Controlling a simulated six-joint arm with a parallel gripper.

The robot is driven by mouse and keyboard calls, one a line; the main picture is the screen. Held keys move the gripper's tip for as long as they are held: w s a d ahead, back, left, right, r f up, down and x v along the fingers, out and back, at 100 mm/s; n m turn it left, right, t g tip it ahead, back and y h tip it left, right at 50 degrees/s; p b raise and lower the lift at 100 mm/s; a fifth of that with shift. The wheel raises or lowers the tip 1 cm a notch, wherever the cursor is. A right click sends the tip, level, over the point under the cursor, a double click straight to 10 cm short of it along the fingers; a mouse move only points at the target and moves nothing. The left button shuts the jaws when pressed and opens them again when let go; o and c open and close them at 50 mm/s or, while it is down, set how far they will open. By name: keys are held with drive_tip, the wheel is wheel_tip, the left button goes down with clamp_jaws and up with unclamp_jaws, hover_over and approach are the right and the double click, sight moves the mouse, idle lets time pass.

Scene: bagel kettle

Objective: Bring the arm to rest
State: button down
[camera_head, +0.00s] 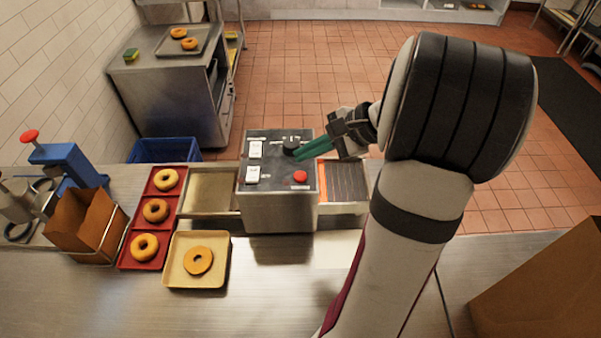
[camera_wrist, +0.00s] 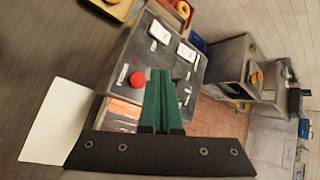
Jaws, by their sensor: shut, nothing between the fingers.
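My gripper (camera_head: 301,151) is shut, with its green fingers together and nothing held between them. In the head view its tips are over the top panel of the metal machine (camera_head: 279,211), close to the black knob (camera_head: 291,147); I cannot tell whether they touch it. My arm reaches in from the lower right of the head view. In the wrist view the green fingers of my gripper (camera_wrist: 161,75) lie over the machine's panel, beside the red button (camera_wrist: 137,78). The red button also shows in the head view (camera_head: 300,177).
A red tray (camera_head: 128,238) with three bagels stands left of the machine. A yellow tray (camera_head: 222,275) holds one bagel in front. A paper bag (camera_head: 85,220) and blue press (camera_head: 65,160) are at far left. A cardboard box (camera_head: 545,290) fills the right corner.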

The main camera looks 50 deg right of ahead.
drive_tip(key=shift+r, duration=1.35)
drive_tip(key=shift+a, duration=0.25)
drive_tip(key=a+n+g+y, duration=0.1)
drive_tip(key=a+n+g, duration=0.25)
drive_tip(key=a, duration=0.75)
drive_tip(key=s+a+f+n+g+h, duration=0.3)
drive_tip(key=s+a+n+g, duration=0.2)
drive_tip(key=s+a+n, duration=0.6)
drive_tip(key=s+a, duration=0.2)
drive_tip(key=a, duration=0.3)
drive_tip(key=shift+s+a+n, duration=0.25)
drive_tip(key=shift+a+n, duration=0.05)
drive_tip(key=shift+n, duration=0.05)
